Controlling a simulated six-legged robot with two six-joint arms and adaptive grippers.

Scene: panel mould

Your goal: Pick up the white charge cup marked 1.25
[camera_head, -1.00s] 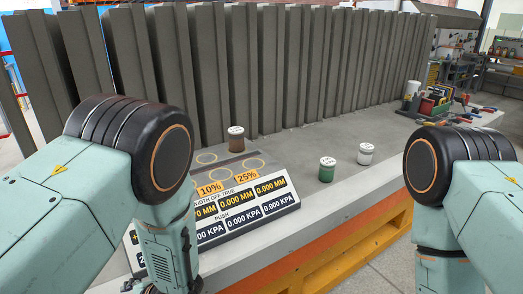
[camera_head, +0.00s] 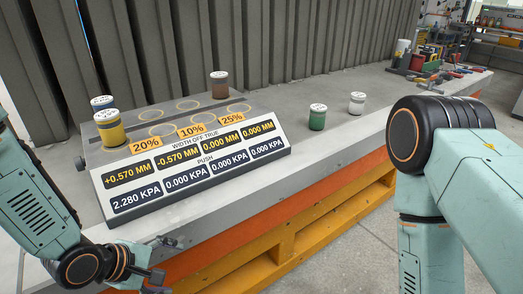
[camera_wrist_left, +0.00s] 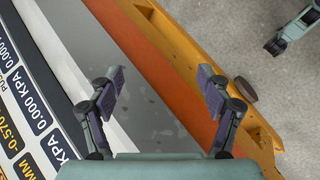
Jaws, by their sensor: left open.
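The white cup (camera_head: 357,102) stands upright on the grey bench (camera_head: 340,78), right of a green cup (camera_head: 317,117). Its marking is too small to read. My left gripper (camera_head: 164,264) is in the lower left of the head view, low by the bench's front edge, well left of the white cup. In the left wrist view my left gripper (camera_wrist_left: 161,86) is open and empty, with bench surface and the orange edge behind its fingers. The white cup is not in that view. My right arm shows at the right, its gripper out of view.
A display console (camera_head: 195,170) with ringed spots carries a yellow cup (camera_head: 110,130), a blue cup (camera_head: 101,105) and a brown cup (camera_head: 219,86). Tall grey panels (camera_head: 250,40) line the bench's back. Tools lie at the far right. The bench around the white cup is clear.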

